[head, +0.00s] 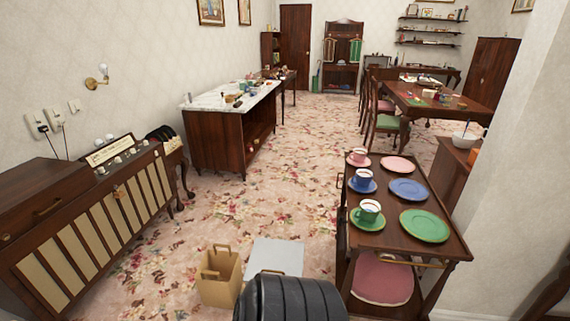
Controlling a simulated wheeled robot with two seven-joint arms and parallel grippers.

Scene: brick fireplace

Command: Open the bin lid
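A pale grey flat panel (277,257) lies low near the bottom centre of the head view. It looks like the top of a box-shaped thing and may be the bin lid, but I cannot tell for certain. A dark ribbed rounded shape (291,300) covers its near side and is cut off by the bottom edge. I cannot tell what this shape is. Neither of my grippers shows in the head view.
A tan bag (219,279) stands left of the panel. A wooden trolley (393,240) with cups and plates stands right. A slatted cabinet (85,230) lines the left wall. A marble-topped counter (207,104) stands farther back. Open carpet (285,190) lies between.

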